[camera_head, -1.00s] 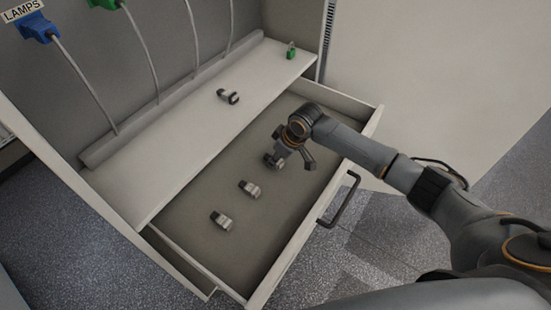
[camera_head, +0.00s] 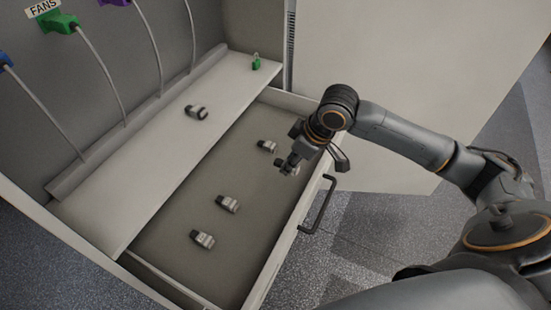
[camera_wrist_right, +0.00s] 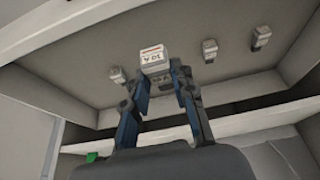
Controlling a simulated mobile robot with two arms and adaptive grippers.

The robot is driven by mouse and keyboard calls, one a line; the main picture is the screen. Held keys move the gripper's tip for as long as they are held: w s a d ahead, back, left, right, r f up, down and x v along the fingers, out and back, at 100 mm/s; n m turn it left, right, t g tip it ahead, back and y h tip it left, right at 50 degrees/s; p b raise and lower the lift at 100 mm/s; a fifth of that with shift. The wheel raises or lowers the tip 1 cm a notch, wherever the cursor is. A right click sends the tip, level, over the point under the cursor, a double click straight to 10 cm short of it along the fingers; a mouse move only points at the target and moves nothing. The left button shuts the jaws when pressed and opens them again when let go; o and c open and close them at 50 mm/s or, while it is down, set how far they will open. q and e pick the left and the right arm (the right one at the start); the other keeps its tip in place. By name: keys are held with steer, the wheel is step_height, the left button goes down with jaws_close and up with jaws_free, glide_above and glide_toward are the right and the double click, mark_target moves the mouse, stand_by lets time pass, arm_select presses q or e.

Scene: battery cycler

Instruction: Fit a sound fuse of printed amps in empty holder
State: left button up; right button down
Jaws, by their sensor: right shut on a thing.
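My right gripper (camera_head: 290,166) is shut on a grey fuse (camera_head: 283,164), held above the right part of the open drawer. In the right wrist view the gripper (camera_wrist_right: 168,88) grips this fuse (camera_wrist_right: 153,62); its pale label has upside-down print that looks like 30 A, though it is small. More fuses lie apart on the drawer floor: a far one (camera_head: 267,146), a middle one (camera_head: 228,204) and a near one (camera_head: 202,239). Their print is too small to read. No empty holder is clearly identifiable. My left gripper is not in view.
A dark and pale piece (camera_head: 196,111) and a small green piece (camera_head: 256,62) sit on the shelf (camera_head: 150,146) behind the drawer (camera_head: 180,222). Cables hang from coloured plugs, one green (camera_head: 58,22) under a FANS label. The drawer handle (camera_head: 318,205) sticks out in front.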

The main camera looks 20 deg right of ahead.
steer(key=shift+s+d+r, duration=0.2)
steer(key=shift+s, duration=0.15)
steer(key=w+a+r+p, duration=0.55)
steer(key=a+r, duration=0.35)
steer(key=r, duration=0.3)
steer(key=w+a+r+p, duration=0.5)
steer(key=w+a+r, duration=0.2)
steer(key=a+r, duration=0.3)
steer(key=s+a+r+p, duration=0.2)
steer(key=a+r+p, duration=0.1)
steer(key=a+r, duration=0.55)
steer(key=s+a+r+p, duration=0.1)
steer(key=a+r+p, duration=0.35)
steer(key=r, duration=0.75)
steer(key=s+a+r+p, duration=0.2)
steer(key=a+r, duration=0.6)
steer(key=r, duration=0.2)
steer(key=w+a+p, duration=0.4)
steer(key=p, duration=0.2)
steer(key=shift+w+r+p, duration=0.2)
steer(key=shift+w+p, duration=0.2)
steer(key=shift+w+a, duration=0.45)
steer(key=shift+w, duration=0.15)
